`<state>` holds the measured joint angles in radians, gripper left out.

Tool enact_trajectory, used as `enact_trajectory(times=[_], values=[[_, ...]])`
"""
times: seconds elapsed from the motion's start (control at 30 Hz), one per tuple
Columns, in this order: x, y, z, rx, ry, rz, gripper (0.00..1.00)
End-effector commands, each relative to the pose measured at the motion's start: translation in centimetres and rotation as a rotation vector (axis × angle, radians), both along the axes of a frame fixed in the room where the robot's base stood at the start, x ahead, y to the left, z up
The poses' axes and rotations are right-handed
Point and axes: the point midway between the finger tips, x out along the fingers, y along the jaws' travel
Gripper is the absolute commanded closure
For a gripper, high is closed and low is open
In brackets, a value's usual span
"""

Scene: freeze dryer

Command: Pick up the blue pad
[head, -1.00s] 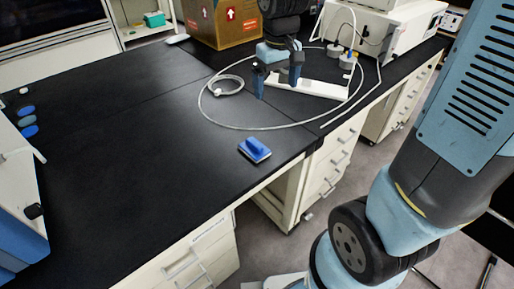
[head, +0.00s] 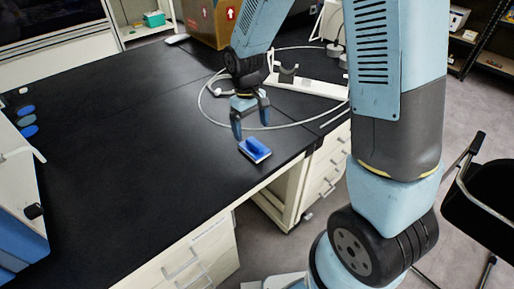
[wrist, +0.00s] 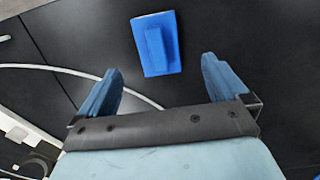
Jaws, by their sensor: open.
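The blue pad (head: 255,150) lies flat on the black bench top, near its front edge. It has a raised blue grip along its middle and a pale underside. In the wrist view the blue pad (wrist: 157,45) lies beyond the fingertips, roughly centred between them. My gripper (head: 251,124) is open and empty, pointing down just behind and above the pad. Its two blue fingers stand apart in the wrist view (wrist: 158,85), with bare bench between them. No contact with the pad shows.
A white tube (head: 211,112) loops on the bench behind my gripper. A cardboard box (head: 205,22) stands at the back. A white and blue machine (head: 18,190) stands at the left. The bench (head: 130,140) left of the pad is clear.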

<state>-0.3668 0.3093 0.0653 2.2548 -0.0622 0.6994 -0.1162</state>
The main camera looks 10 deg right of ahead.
Motion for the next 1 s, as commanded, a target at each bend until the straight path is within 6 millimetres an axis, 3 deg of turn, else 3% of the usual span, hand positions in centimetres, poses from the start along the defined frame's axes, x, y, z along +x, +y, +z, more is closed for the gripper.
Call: enact_trajectory(times=[0.1, 0.37, 0.7, 1.0], values=[[-0.2, -0.1, -1.6, -0.001, 0.001, 0.0, 0.0], [-0.3, -0.3, -3.0, 0.0, 0.0, -0.001, 0.0], [-0.4, -0.8, -7.0, 0.0, 0.0, -0.001, 0.0], [-0.5, -0.9, -7.6, 0.0, -0.001, -0.002, 0.0]])
